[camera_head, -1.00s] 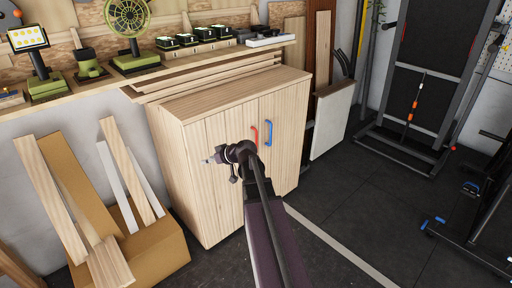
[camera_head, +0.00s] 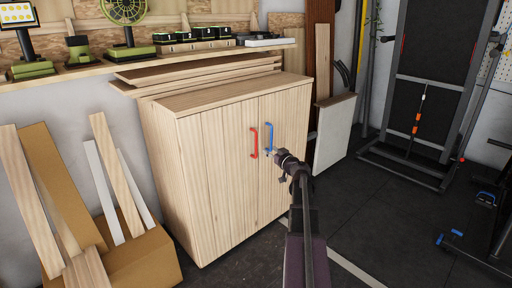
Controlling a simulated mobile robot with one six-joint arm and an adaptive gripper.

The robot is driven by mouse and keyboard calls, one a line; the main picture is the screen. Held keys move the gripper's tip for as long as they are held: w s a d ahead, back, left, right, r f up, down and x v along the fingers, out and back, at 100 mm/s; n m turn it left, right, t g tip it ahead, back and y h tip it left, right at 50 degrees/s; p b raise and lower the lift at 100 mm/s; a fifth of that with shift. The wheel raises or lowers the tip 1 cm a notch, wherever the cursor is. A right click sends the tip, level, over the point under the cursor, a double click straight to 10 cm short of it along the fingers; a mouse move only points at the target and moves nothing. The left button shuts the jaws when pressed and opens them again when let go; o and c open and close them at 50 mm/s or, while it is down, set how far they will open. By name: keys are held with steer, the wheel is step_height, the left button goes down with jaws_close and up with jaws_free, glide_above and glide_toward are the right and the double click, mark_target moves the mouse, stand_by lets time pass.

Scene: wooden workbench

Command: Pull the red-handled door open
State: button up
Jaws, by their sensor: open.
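The wooden cabinet (camera_head: 225,98) has two doors, both closed. The red handle (camera_head: 254,143) is upright on the left door (camera_head: 218,170), close to the seam between the doors. The blue handle (camera_head: 269,138) is upright on the right door (camera_head: 292,130), just right of that seam. My gripper (camera_head: 272,154) is open and empty, its small tips in front of the right door near the bottom of the blue handle. It is to the right of and slightly below the red handle, and looks apart from it. Its distance from the door is hard to tell.
A cardboard box (camera_head: 150,262) with wooden boards stands left of the cabinet. A shelf (camera_head: 95,70) with tools runs behind it. A white panel (camera_head: 333,135) leans at the right.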

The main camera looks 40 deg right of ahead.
mark_target(256, 138)
steer(key=shift+s+d+f, duration=0.1)
steer(key=shift+s+d, duration=0.05)
steer(key=shift+d, duration=0.3)
steer(key=w, duration=0.4)
steer(key=w+d, duration=0.1)
steer(key=w, duration=0.8)
steer(key=shift+w+d, duration=0.25)
steer(key=shift+w, duration=0.15)
steer(key=shift+c, duration=0.2)
jaws_close()
steer(key=shift+s, duration=0.1)
